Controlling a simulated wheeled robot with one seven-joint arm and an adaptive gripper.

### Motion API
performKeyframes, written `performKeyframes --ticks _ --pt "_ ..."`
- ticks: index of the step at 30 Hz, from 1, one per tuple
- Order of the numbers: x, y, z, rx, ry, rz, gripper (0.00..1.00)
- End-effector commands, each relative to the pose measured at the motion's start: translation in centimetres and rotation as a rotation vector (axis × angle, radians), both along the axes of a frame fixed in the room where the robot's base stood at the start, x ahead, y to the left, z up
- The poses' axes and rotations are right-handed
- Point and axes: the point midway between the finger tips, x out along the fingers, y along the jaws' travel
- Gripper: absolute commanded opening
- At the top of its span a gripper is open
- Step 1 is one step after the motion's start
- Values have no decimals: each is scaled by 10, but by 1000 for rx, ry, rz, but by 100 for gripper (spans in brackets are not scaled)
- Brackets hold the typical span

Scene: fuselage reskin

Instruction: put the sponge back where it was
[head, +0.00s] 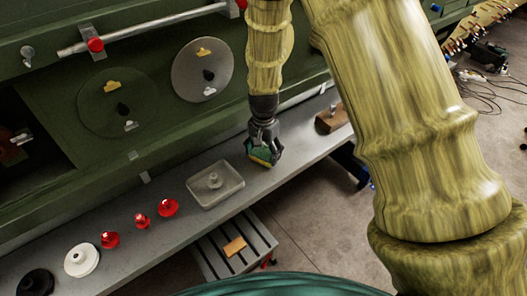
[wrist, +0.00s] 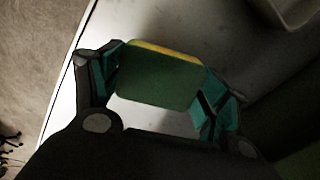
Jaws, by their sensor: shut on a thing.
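The sponge (wrist: 158,82), green with a yellow layer, is held between the fingers of my gripper (wrist: 160,88) in the wrist view. In the head view my gripper (head: 264,152) is low over the grey bench (head: 160,217), near its front edge and right of the clear tray. A bit of the sponge (head: 261,157) shows between the fingers there. I cannot tell whether the sponge touches the bench top.
A clear tray (head: 216,190), several red knobs (head: 142,221), a white disc (head: 81,260) and a black disc (head: 36,283) stand along the bench to the left. A brown block (head: 330,120) lies to the right. The green fuselage panel (head: 150,150) rises behind. A slatted crate (head: 225,262) stands below.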

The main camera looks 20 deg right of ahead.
Motion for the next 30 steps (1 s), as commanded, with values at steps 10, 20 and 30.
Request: performKeyframes --ticks 10,20,30 --pt "0 0 -13 0 0 0 56" --pt "0 0 -13 0 0 0 96" --pt "0 0 -11 0 -1 0 96"
